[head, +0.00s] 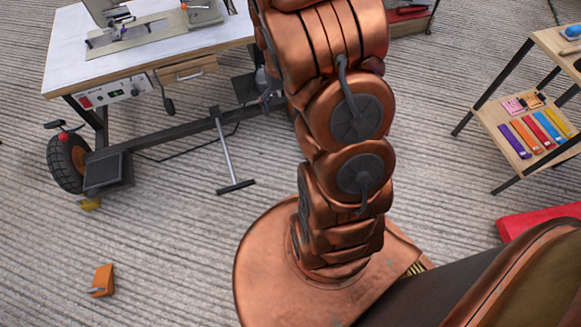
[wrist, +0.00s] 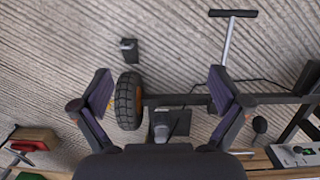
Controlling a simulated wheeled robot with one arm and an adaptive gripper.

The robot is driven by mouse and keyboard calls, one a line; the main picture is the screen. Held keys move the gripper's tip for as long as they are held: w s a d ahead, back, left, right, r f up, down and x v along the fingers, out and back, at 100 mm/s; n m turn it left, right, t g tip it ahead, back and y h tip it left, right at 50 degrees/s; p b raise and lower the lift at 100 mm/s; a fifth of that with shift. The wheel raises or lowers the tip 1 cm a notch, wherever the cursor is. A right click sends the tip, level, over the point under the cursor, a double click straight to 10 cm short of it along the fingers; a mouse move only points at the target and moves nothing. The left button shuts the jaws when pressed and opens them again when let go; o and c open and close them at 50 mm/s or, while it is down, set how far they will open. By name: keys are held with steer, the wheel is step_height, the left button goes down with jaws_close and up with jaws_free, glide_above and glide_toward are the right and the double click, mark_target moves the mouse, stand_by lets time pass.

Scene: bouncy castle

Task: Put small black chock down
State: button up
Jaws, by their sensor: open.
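The small black chock (wrist: 128,50) lies on the concrete floor in the wrist view, up and left of centre. The chock lies beyond the fingertips, nearer the left finger. In the head view I cannot see the chock or my gripper; my copper arm covers that area.
A wheeled sewing table (head: 150,60) stands at the back left, with a T-shaped bar (head: 225,150) on the floor. A shelf (head: 535,120) stands right. Floor between is clear.

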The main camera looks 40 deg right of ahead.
steer(key=s+a+r+n, duration=0.1)
steer(key=s+a+r, duration=0.4)
steer(key=s, duration=0.2)
steer(key=s+a+r+n+g, duration=0.1)
steer(key=s+a+r, duration=0.4)
steer(key=s, duration=0.3)
steer(key=s+a+r+n, duration=0.2)
steer(key=s+a+r, duration=0.3)
steer(key=s, duration=0.3)
steer(key=shift+a+r+g, duration=0.2)
steer(key=shift+a+g, duration=0.2)
steer(key=shift+a, duration=0.2)
